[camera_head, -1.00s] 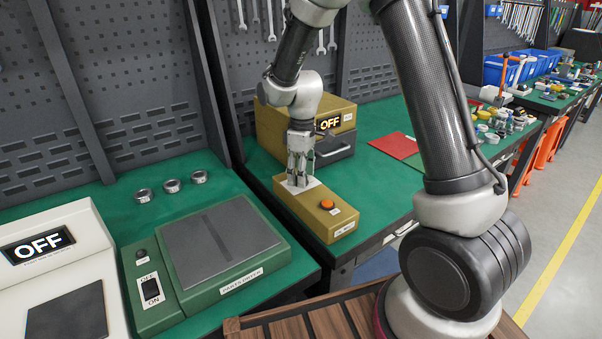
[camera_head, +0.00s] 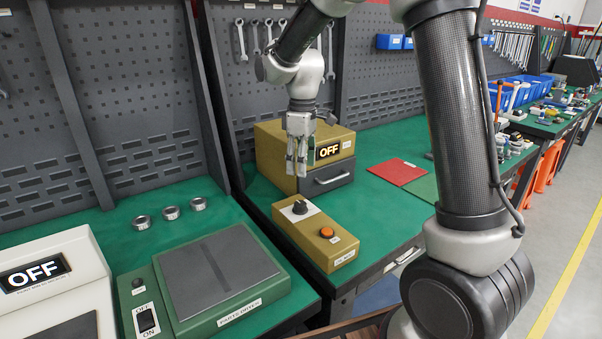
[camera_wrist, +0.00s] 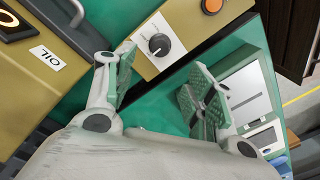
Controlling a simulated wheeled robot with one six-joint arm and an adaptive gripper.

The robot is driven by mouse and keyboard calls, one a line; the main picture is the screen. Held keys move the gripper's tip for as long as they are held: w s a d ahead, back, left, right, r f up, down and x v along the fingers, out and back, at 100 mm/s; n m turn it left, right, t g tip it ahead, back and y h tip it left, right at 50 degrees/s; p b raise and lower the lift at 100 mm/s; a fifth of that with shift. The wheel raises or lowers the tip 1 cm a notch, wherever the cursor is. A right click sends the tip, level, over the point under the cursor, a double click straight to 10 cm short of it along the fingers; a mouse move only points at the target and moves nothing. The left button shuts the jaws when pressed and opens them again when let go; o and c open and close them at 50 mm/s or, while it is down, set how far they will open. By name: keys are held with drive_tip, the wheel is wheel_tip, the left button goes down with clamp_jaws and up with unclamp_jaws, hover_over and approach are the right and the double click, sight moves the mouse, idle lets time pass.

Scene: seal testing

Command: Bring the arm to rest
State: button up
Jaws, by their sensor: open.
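My gripper (camera_head: 298,162) hangs fingers down above the bench in the head view, in front of the brass-coloured tester box. In the wrist view the two fingers of my gripper (camera_wrist: 168,98) stand apart with nothing between them. Below it lies a brass-coloured control box (camera_head: 322,246) with a black knob on a white plate (camera_head: 300,208) and an orange button (camera_head: 326,232). The knob also shows in the wrist view (camera_wrist: 159,44), beyond the fingertips and apart from them.
The tester box (camera_head: 278,158) has an OFF display and a drawer. A red mat (camera_head: 397,172) and a green mat (camera_head: 424,189) lie to its right. A green parts device (camera_head: 222,280), a white device reading OFF (camera_head: 80,262) and three metal rings (camera_head: 171,213) are on the left.

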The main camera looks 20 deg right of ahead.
idle(0.3)
drive_tip(key=s+d+r+m+t, duration=0.1)
drive_tip(key=s+d+r+m, duration=0.2)
drive_tip(key=s, duration=0.6)
drive_tip(key=s+d+r+m+t, duration=0.1)
drive_tip(key=s+d+r+m, duration=0.2)
drive_tip(key=s+d, duration=0.3)
drive_tip(key=s+d+r+m+t, duration=0.2)
drive_tip(key=s+d+r+m, duration=0.1)
drive_tip(key=s, duration=0.8)
drive_tip(key=shift+s+d+r+m, duration=0.35)
drive_tip(key=shift+d+m, duration=0.35)
drive_tip(key=shift+d, duration=0.25)
drive_tip(key=shift+s+d+r+t, duration=0.15)
drive_tip(key=shift+d+r+t, duration=0.1)
drive_tip(key=shift+r+t, duration=0.15)
